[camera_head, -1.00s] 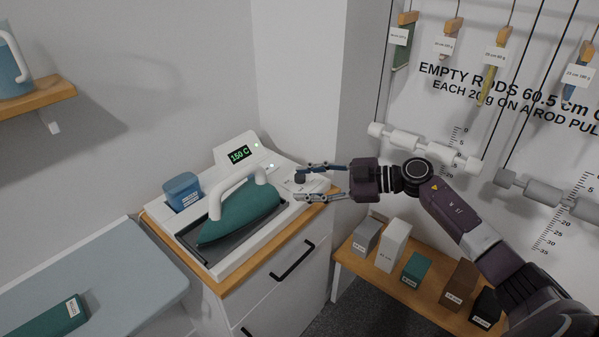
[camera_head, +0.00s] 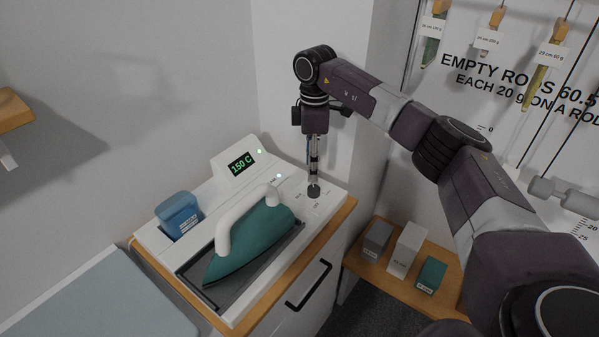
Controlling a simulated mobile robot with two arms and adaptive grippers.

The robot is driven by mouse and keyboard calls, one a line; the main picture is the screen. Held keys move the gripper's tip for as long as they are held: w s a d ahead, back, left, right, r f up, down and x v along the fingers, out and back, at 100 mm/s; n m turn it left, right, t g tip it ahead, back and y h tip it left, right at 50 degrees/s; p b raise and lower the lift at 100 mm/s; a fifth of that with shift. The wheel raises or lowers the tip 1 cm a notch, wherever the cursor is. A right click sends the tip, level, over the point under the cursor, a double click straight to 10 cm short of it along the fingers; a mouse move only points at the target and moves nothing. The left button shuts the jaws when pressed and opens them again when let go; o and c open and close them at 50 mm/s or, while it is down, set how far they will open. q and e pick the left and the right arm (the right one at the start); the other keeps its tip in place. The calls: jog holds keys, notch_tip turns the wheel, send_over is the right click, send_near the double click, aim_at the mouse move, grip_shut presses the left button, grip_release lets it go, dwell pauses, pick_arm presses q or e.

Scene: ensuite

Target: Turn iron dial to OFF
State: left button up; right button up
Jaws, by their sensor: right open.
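The iron dial (camera_head: 313,191) is a small dark knob on the right end of the white ironing station (camera_head: 325,202). Small markings surround it on the panel, too small to read. My right gripper (camera_head: 314,178) points straight down over the dial, open and seen edge-on, with its fingertips at or just above the knob. I cannot tell whether they touch it. The teal iron (camera_head: 250,241) with a white handle (camera_head: 240,217) rests in the station's dark tray, left of the dial. The display (camera_head: 241,163) reads 150 C. My left gripper is out of view.
A blue container (camera_head: 178,212) sits at the station's left. The station stands on a wood-topped cabinet with a black handle (camera_head: 309,285). A wall corner rises close behind my gripper. Several labelled blocks, including a white one (camera_head: 406,250), stand on a low shelf at right.

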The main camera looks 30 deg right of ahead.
aim_at(314, 188)
jog(key=shift+d, duration=0.1)
jog(key=f, duration=0.1)
jog(key=s+f+p, duration=0.1)
jog(key=s+f, duration=0.1)
jog(key=f, duration=0.1)
jog(key=shift+p, duration=0.35)
jog(key=shift+w+f, duration=0.25)
jog(key=shift+f, duration=0.35)
jog(key=shift+w+f, duration=0.2)
jog(key=shift+f, duration=0.55)
jog(key=shift+s, duration=0.1)
jog(key=c, duration=1.2)
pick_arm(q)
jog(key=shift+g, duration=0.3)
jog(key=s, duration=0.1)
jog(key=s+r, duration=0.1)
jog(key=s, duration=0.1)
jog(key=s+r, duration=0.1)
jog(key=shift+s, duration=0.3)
pick_arm(e)
jog(key=shift+o, duration=0.2)
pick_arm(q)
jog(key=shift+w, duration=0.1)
